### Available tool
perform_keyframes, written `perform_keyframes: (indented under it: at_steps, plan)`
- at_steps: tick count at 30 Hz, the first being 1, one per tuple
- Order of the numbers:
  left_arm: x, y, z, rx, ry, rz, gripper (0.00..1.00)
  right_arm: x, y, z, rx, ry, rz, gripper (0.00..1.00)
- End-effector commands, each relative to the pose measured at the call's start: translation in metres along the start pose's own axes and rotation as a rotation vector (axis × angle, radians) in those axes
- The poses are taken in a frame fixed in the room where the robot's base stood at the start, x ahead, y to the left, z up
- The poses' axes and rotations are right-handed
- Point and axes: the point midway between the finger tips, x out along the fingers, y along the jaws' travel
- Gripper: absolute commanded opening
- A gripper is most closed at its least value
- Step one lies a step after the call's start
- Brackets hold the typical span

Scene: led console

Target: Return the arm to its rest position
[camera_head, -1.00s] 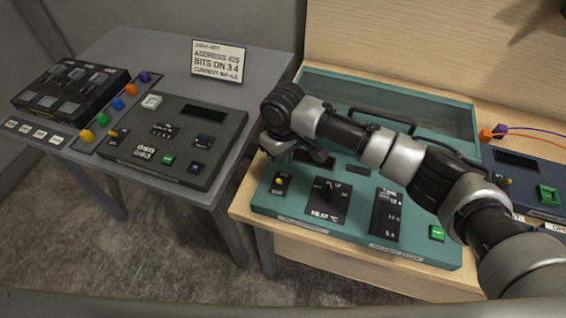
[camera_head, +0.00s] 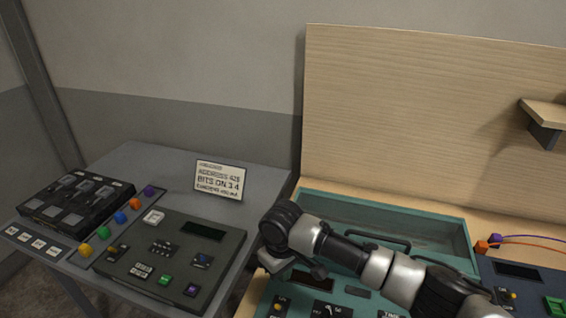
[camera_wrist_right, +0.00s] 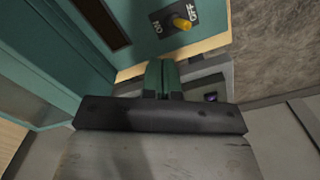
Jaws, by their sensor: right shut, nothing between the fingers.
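My right arm (camera_head: 375,265) comes in from the lower right over the teal console (camera_head: 345,208) and bends down at its wrist near the console's left edge. My right gripper (camera_head: 268,262) is partly hidden under the wrist in the head view. In the wrist view its fingers (camera_wrist_right: 163,78) are together with nothing between them. They are apart from the yellow ON/OFF toggle (camera_wrist_right: 182,23) on the teal panel. My left gripper does not show.
The grey table (camera_head: 258,165) at left bears a dark console (camera_head: 175,230), a black switch box (camera_head: 75,200), coloured buttons and a sign (camera_head: 219,180). A blue console (camera_head: 518,287) is at right. A wooden backboard (camera_head: 420,110) and small shelf (camera_head: 545,115) stand behind.

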Motion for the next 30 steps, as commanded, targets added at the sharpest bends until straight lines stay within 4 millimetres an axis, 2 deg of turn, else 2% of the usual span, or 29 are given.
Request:
perform_keyframes:
  at_steps: [2,5,9,13,17,24,30]
  plan:
    - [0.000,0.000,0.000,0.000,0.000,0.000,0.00,0.005,-0.008,0.003,-0.011,0.006,-0.018,0.00]
    - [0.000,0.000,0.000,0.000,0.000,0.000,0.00,0.017,-0.032,0.013,-0.039,0.039,-0.071,0.00]
    - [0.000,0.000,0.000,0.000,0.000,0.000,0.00,0.032,-0.076,0.037,-0.061,0.138,-0.181,0.00]
    - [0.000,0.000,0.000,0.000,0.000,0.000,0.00,0.037,-0.095,0.068,-0.010,0.250,-0.250,0.00]
    - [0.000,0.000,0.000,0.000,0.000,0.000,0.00,0.041,-0.094,0.108,0.097,0.337,-0.263,0.00]
    - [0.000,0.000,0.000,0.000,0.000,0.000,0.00,0.047,-0.064,0.200,0.327,0.391,-0.157,0.00]
    - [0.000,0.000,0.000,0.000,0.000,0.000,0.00,0.046,-0.046,0.259,0.439,0.367,-0.054,0.00]
